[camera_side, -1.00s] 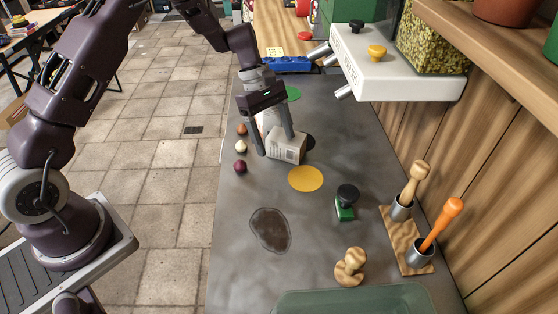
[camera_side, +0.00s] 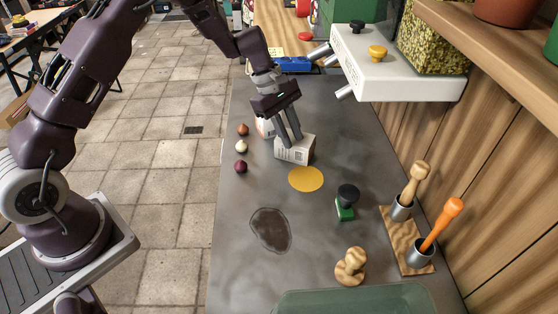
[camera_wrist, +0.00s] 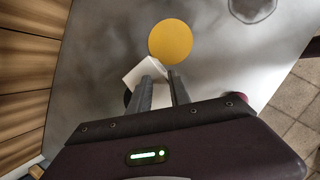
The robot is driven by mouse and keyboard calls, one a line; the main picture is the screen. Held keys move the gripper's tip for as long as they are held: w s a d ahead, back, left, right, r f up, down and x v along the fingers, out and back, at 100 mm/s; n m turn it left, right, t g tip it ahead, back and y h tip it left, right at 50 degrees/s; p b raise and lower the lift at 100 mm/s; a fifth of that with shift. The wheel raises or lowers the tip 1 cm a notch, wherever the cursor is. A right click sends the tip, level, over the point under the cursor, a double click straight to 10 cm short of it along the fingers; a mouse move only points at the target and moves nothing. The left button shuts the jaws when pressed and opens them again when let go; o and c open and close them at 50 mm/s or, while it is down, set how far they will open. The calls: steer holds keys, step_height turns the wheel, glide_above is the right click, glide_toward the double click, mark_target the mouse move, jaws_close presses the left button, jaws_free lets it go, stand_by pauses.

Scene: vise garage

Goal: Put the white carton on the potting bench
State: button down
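The white carton (camera_side: 295,151), with a printed label on its front, stands on the grey worktop near its left side, just behind the yellow disc. My gripper (camera_side: 290,140) reaches down from above, its fingertips overlapping the top of the carton. The fingers are a short gap apart. In the wrist view, the white carton (camera_wrist: 142,71) shows beyond my gripper (camera_wrist: 160,76), partly hidden by one finger. I cannot tell whether the fingers hold it or only touch its edge. No surface is clearly marked as the potting bench.
The yellow disc (camera_side: 306,179) lies in front of the carton. Small balls (camera_side: 241,146) line the left edge. Another white object (camera_side: 265,129) stands behind the fingers. A green-based stamp (camera_side: 346,202), wooden knob (camera_side: 350,267) and tool holder (camera_side: 407,240) are to the right and front.

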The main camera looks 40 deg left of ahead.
mark_target(283, 176)
steer(key=s+f, duration=0.1)
steer(key=s+f+g, duration=0.1)
steer(key=s+f, duration=0.1)
steer(key=s+d+f+g, duration=0.1)
steer(key=s+f, duration=0.1)
steer(key=shift+s+f, duration=0.1)
steer(key=shift+f, duration=0.15)
step_height(283, 176, up, 10)
steer(key=shift+w+a, duration=0.25)
steer(key=shift+w, duration=0.1)
steer(key=c, duration=2.1)
jaws_free()
steer(key=o, duration=1.7)
steer(key=shift+c, duration=0.2)
steer(key=shift+r, duration=0.1)
steer(key=shift+o, duration=0.2)
steer(key=v, duration=0.7)
